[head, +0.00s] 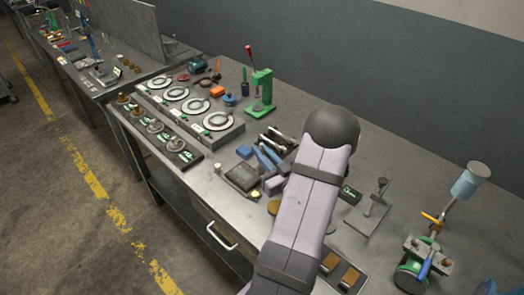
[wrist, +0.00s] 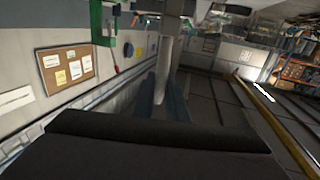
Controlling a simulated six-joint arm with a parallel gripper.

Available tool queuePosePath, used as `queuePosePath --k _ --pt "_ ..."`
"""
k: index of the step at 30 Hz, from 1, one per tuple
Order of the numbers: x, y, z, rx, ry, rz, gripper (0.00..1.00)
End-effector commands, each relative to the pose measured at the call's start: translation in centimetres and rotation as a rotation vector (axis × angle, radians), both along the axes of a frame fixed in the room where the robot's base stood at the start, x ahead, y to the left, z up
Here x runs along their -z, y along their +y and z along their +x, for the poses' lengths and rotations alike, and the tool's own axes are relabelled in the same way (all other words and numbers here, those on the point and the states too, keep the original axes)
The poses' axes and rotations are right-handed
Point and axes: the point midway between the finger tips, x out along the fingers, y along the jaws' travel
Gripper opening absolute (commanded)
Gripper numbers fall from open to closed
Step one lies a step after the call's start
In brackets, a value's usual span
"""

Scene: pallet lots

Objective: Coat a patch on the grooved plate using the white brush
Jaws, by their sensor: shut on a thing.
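The grooved plate looks to be the dark square plate (head: 242,176) lying flat on the bench in the head view; its grooves are too small to make out. My gripper's two blue fingers (wrist: 163,98) show in the wrist view, closed on a pale round handle (wrist: 170,60), which I take to be the white brush. Its bristles cannot be made out. In the head view my arm covers much of the area right of the plate, and the blue fingers seem to show just right of the plate. Contact between brush and plate cannot be told.
A grey fixture with several white rings (head: 218,121) stands left of the plate. A green press (head: 262,92) stands behind. A metal stand (head: 373,205) and a light-blue canister tool (head: 470,180) are at right. The bench front edge has a drawer handle (head: 222,237).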

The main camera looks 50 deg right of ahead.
Motion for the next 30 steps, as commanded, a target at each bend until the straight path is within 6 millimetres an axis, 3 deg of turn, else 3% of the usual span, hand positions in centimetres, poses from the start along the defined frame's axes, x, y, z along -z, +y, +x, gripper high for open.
queuePosePath --k 2,30 --pt "1.3 0.0 0.0 0.0 0.0 0.0 0.0" --pt "1.4 0.1 8.6 -0.003 0.0 0.0 0.0"
